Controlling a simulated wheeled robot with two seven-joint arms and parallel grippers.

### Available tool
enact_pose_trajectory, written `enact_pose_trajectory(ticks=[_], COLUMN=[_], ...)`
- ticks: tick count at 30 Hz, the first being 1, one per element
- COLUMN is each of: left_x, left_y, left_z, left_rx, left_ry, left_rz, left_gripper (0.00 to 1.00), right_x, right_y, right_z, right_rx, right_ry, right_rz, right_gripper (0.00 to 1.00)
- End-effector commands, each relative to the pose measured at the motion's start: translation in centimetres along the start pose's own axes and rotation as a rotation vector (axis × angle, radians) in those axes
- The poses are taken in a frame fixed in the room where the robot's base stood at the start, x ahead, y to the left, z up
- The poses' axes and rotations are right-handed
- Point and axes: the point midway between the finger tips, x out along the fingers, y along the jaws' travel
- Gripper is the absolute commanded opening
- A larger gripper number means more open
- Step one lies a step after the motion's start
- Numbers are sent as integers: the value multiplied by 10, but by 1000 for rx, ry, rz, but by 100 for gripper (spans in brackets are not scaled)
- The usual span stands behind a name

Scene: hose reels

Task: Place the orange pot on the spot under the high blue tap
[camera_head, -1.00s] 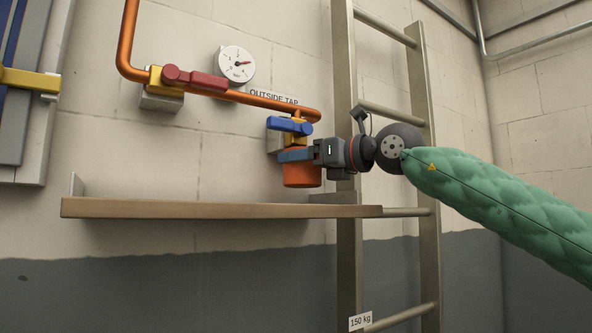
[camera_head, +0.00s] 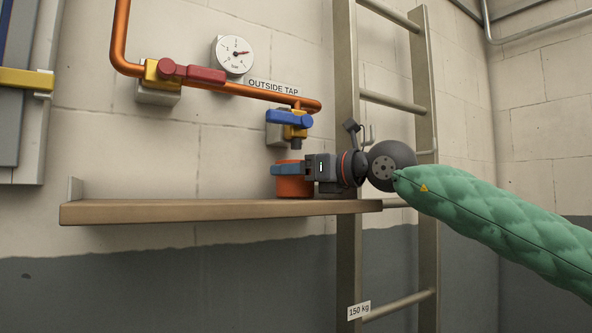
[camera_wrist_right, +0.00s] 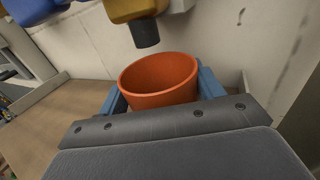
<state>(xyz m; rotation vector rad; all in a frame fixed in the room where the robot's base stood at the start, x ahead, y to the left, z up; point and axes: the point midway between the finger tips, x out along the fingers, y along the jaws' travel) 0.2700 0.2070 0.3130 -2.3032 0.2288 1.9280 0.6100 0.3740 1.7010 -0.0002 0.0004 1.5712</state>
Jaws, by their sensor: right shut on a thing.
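The orange pot (camera_head: 294,187) is at the right part of the wooden shelf, below the blue-handled tap (camera_head: 289,118). My right gripper (camera_head: 290,168) is shut on the pot, coming in from the right. In the right wrist view the pot (camera_wrist_right: 160,80) is upright and looks empty, with the blue fingers on both sides of it. The tap's dark spout (camera_wrist_right: 145,32) is just above the pot's far rim. The pot's base looks level with the shelf top, but I cannot tell whether it touches. My left gripper is out of view.
The wooden shelf (camera_head: 180,210) is bare to the left of the pot. A metal ladder (camera_head: 347,245) stands right behind my right wrist. A copper pipe (camera_head: 250,98) with a red-handled valve (camera_head: 192,73) and a gauge (camera_head: 233,56) runs above.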

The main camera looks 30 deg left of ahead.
Motion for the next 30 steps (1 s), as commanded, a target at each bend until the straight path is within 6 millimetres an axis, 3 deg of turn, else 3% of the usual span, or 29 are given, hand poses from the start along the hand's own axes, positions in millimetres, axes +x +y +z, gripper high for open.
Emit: enact_pose_trajectory(ticks=[11, 12, 15, 30], left_x=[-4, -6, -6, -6], left_y=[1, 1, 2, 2], left_z=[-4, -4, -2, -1], left_rx=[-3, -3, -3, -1], left_ry=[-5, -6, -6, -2], left_rz=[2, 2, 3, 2], left_gripper=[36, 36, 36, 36], right_x=[0, 0, 0, 0], right_y=[0, 0, 0, 0], right_z=[-2, -2, -2, 1], right_rx=[0, 0, 0, 0], right_ry=[0, 0, 0, 0], right_rz=[0, 0, 0, 0], right_gripper=[38, 72, 88, 88])
